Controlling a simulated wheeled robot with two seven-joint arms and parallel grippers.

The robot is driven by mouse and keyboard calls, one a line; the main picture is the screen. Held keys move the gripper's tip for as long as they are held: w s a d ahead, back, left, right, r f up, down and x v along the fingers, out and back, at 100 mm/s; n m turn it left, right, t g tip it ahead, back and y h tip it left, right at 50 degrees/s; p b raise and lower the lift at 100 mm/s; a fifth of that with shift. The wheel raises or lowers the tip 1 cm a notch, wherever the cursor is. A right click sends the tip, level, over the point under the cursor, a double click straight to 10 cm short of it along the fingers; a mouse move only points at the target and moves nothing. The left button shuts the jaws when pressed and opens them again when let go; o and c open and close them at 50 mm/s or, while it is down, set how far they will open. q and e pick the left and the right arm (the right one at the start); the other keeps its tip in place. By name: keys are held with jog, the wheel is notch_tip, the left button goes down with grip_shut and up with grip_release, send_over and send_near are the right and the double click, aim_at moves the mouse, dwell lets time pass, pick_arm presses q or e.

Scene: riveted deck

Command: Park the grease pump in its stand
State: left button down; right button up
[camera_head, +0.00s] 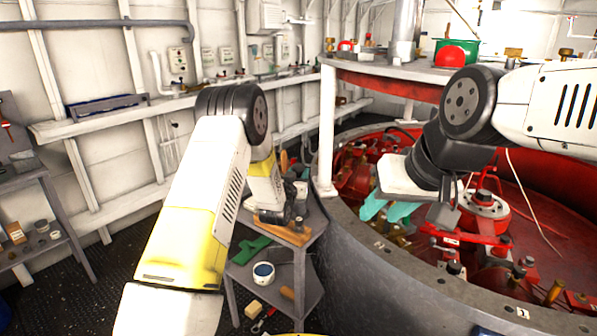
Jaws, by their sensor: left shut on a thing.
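My left arm reaches forward and bends down over a small grey shelf rack (305,262). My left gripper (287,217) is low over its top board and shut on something. My own wrist hides most of what it holds, so I cannot make the thing out. A long orange-brown piece (285,233) lies under the gripper; I cannot tell whether they touch. I cannot pick out the grease pump or its stand with certainty.
The rack's lower boards hold a green piece (250,249) and a white cup (263,273). The pit's grey wall (375,270) stands close right of the rack. A white post (327,130) rises behind. Another shelf (45,250) stands at far left, with open dark floor between.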

pick_arm(q)
jog(key=c, duration=0.8)
grip_release()
jog(key=shift+c, duration=0.2)
jog(key=shift+f, duration=0.1)
jog(key=shift+s+a, duration=0.1)
jog(key=shift+s, duration=0.2)
jog(key=v, duration=0.7)
